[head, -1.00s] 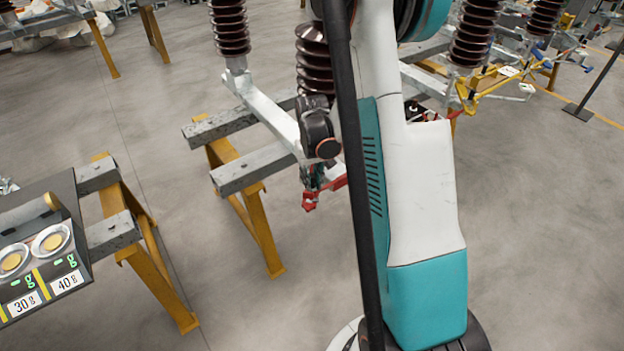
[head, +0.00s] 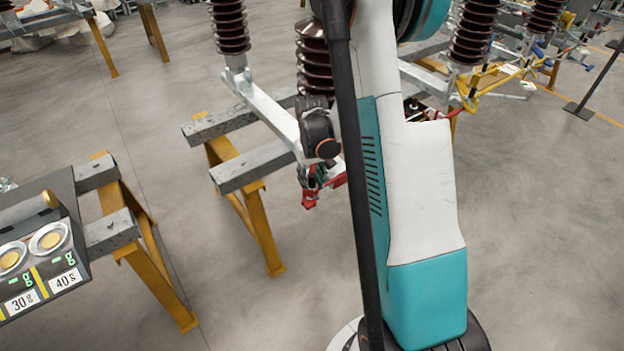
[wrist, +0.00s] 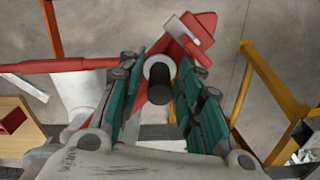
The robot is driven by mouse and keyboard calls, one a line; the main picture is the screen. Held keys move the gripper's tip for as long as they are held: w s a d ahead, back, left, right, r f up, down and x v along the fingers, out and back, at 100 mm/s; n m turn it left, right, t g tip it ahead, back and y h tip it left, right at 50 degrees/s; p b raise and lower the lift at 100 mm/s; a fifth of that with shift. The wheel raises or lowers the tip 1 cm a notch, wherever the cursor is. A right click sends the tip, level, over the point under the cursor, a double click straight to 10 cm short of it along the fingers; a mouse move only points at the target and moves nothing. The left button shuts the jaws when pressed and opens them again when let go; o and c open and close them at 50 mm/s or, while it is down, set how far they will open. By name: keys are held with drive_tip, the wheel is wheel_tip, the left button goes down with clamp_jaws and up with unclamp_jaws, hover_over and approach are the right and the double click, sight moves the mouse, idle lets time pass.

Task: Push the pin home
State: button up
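The pin shows in the wrist view as a dark round stub (wrist: 161,84) with a pale grey ring behind it. It sits at a red fitting (wrist: 190,40). My gripper (wrist: 160,75) has its teal-padded fingers apart, one on either side of the stub. I see no clear grip on it; contact at the tips is hard to judge. In the head view my gripper (head: 314,178) is small and partly hidden by my arm, beside a red piece (head: 310,199). The pin cannot be made out there, and how deep it sits is unclear.
A red bar (wrist: 55,65) runs left in the wrist view. Grey beams (head: 250,170) on yellow trestles (head: 262,230) stand near my gripper, with brown ribbed insulators (head: 229,28) above. Floor between trestles is clear.

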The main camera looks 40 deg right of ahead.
idle(0.3)
wheel_tip(320, 180, up, 12)
idle(0.6)
idle(0.3)
